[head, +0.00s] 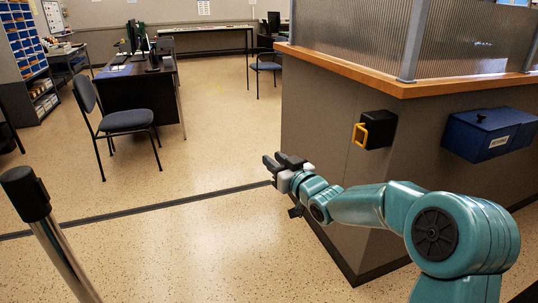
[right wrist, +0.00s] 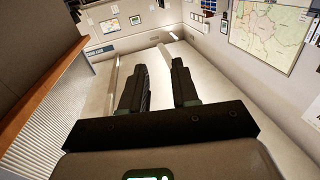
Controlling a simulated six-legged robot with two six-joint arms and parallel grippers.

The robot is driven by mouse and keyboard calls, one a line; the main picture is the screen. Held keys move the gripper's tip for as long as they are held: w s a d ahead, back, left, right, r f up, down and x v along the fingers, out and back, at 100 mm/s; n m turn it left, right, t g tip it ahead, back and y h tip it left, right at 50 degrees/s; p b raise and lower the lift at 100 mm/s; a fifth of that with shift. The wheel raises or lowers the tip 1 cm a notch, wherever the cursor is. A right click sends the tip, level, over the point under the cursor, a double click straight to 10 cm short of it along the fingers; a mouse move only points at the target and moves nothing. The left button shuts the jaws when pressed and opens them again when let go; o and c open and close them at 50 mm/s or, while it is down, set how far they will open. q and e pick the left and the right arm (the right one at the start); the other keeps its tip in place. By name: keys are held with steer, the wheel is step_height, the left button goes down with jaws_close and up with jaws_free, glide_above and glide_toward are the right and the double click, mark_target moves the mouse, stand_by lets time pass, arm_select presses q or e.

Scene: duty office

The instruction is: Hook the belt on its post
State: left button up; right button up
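The post (head: 52,235) stands at the lower left of the head view, a steel tube with a black head (head: 25,193). A black box (head: 377,128) is fixed to the counter's side wall, with a yellow square loop (head: 361,134) on its left face; this looks like the belt's end, and no stretched strap shows. My right gripper (head: 277,162) is left of and below the loop, apart from it. Its two black fingers are spread and empty, as the right wrist view (right wrist: 158,78) also shows. My left gripper is in neither view.
The counter (head: 335,160) with a wooden edge and ribbed screen fills the right side. A blue box (head: 490,133) hangs on it. A chair (head: 125,121) and a desk (head: 140,95) stand behind. The speckled floor (head: 190,240) between post and counter is clear.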

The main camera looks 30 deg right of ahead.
steer(key=shift+w+d, duration=0.1)
steer(key=shift+w, duration=2.1)
jaws_close()
jaws_free()
steer(key=shift+s, duration=0.1)
steer(key=s, duration=1.6)
steer(key=shift+s+a, duration=0.15)
steer(key=shift+a, duration=0.15)
